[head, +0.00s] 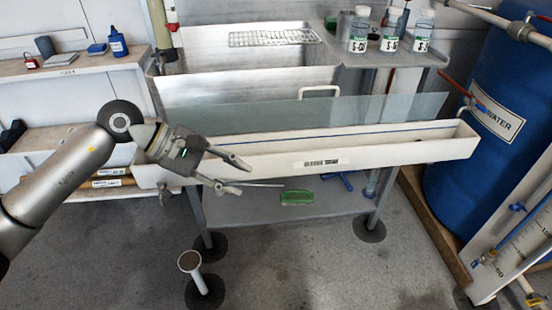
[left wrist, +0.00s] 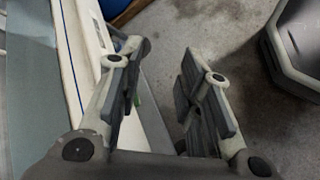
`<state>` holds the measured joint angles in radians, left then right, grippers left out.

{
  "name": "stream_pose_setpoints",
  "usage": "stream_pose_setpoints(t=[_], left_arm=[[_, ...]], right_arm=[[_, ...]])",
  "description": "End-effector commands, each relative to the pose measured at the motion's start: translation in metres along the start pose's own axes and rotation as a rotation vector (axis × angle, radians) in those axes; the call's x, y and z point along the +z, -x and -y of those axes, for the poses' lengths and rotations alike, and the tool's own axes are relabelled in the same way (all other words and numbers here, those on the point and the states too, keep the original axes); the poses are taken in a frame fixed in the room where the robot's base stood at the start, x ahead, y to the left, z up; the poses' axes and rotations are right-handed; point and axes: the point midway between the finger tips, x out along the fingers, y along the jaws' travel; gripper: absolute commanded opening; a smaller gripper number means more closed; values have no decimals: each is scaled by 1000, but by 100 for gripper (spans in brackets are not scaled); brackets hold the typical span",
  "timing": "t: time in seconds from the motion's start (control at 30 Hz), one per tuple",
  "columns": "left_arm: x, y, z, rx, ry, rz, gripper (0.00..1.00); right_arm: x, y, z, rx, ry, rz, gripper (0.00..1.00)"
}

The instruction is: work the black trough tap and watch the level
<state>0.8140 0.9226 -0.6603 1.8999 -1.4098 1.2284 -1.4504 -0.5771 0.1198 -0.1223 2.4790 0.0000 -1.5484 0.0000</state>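The long cream trough (head: 400,155) runs across the middle of the head view, with a label (head: 321,163) on its front and a thin blue line along its inner wall. It also shows in the left wrist view (left wrist: 88,45). I cannot pick out a black tap on it. My left gripper (head: 243,177) is in front of the trough's left part, fingers apart and nothing between them. The left wrist view shows the open fingers (left wrist: 165,65) with floor between them, the trough beside the left finger. A thin grey rod (head: 265,184) shows just right of the fingertips. My right gripper is not in view.
A glass sheet (head: 400,107) stands along the trough's back. A blue water barrel (head: 455,190) and a marked scale board (head: 520,245) stand at the right. Bottles (head: 390,38) are on the back shelf. A small stand (head: 190,262) is on the floor, front left.

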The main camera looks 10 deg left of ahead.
Motion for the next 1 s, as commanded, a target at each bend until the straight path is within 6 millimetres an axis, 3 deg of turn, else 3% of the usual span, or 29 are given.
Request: stream_pose_setpoints(t=[0.27,0.5,0.7,1.0], left_arm=[[48,-24,-19,149,163,215,33],[82,-29,-39,270,338,402,33],[95,-27,-48,326,435,492,33],[98,-26,-51,341,458,515,33]], right_arm=[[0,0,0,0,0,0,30],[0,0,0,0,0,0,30],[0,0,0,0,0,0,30],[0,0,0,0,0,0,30]])
